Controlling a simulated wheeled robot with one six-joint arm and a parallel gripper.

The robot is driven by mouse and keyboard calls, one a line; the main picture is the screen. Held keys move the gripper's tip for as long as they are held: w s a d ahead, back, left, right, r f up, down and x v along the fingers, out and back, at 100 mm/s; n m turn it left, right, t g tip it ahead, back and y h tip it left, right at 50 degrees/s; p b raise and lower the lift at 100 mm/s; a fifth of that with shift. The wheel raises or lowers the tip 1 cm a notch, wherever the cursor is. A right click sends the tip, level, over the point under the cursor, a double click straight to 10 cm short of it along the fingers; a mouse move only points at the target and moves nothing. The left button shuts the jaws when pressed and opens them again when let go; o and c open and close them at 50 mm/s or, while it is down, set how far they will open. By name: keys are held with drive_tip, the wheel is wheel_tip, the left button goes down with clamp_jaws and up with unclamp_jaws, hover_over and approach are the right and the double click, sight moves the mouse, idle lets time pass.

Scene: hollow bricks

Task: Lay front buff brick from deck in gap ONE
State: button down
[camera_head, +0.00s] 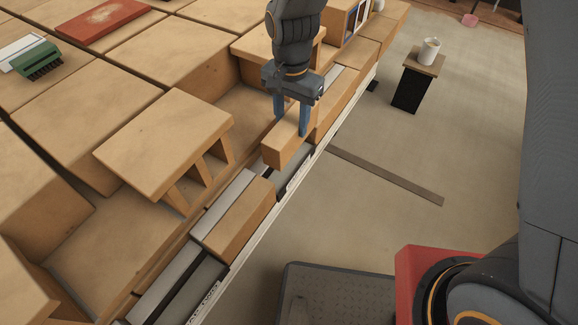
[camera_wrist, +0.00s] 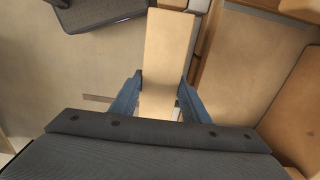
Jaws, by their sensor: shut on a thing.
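My gripper (camera_head: 291,128) is shut on a buff brick (camera_head: 283,151), with one blue finger on each side. The brick is level, lengthwise along the wall, over or just beside a grey-bedded gap (camera_head: 294,175); I cannot tell whether it touches the bed. In the wrist view the brick (camera_wrist: 167,55) runs up between the fingers (camera_wrist: 158,100). Small labels on the white strip are unreadable, so I cannot tell which gap is ONE.
A hollow brick (camera_head: 165,145) stands left of the row, and more bricks (camera_head: 335,100) continue the row behind my gripper. A mug (camera_head: 430,50) stands on a small stand at right. A green brush (camera_head: 37,60) lies on the left blocks. The floor at right is mostly open.

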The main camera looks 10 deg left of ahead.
drive_tip(key=shift+s+a+f, duration=0.2)
drive_tip(key=shift+a+f, duration=0.05)
drive_tip(key=shift+a, duration=0.1)
drive_tip(key=shift+f+p, duration=0.5)
drive_tip(key=shift+f, duration=4.25)
drive_tip(key=shift+f, duration=0.2)
drive_tip(key=c, duration=1)
unclamp_jaws()
drive_tip(key=shift+r, duration=0.1)
wheel_tip(320, 180, up, 12)
drive_tip(key=shift+r+b, duration=0.1)
drive_tip(key=shift+b, duration=0.55)
drive_tip(key=shift+d, duration=0.15)
